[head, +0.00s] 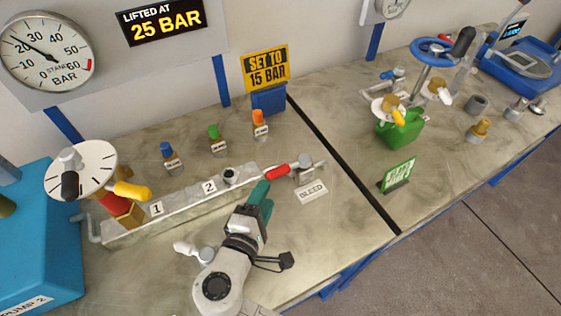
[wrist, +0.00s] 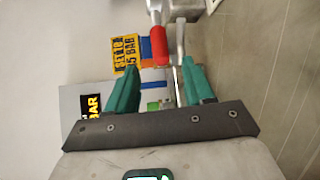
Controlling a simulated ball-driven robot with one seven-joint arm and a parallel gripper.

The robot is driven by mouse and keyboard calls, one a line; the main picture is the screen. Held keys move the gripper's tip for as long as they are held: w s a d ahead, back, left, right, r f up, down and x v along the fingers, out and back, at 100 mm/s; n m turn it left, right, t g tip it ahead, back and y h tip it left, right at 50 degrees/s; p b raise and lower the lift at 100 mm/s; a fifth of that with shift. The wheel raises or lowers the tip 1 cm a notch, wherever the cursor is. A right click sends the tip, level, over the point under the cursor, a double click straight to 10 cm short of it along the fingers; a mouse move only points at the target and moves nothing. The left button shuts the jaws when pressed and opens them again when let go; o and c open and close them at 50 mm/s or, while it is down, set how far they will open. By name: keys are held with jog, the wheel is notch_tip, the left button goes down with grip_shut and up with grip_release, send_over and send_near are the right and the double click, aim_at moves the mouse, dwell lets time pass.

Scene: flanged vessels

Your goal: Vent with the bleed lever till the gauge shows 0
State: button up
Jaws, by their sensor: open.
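The bleed lever's red handle (head: 277,171) points left from its grey valve (head: 306,166), behind the white BLEED label (head: 312,190). The round gauge (head: 47,52) at the upper left has its needle near 20 bar. My gripper (head: 261,192) has green fingers and stands just in front of and below the red handle. In the wrist view, the red handle (wrist: 158,45) shows beyond and between the two open fingertips (wrist: 161,72). The fingers do not hold it. I cannot tell whether a finger touches it.
A grey block (head: 180,208) marked 1 and 2 lies left of my gripper. A dial with a yellow handle (head: 132,191) stands at its left end. A display (head: 160,20) reads "LIFTED AT 25 BAR"; a sign (head: 266,68) reads "SET TO 15 BAR".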

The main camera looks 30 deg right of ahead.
aim_at(278, 172)
jog(key=p+x, duration=0.1)
jog(key=x, duration=0.8)
jog(key=shift+w+d+f+p, duration=0.1)
jog(key=shift+w+d+p, duration=0.1)
jog(key=shift+p, duration=0.1)
jog(key=shift+c, duration=0.3)
grip_shut()
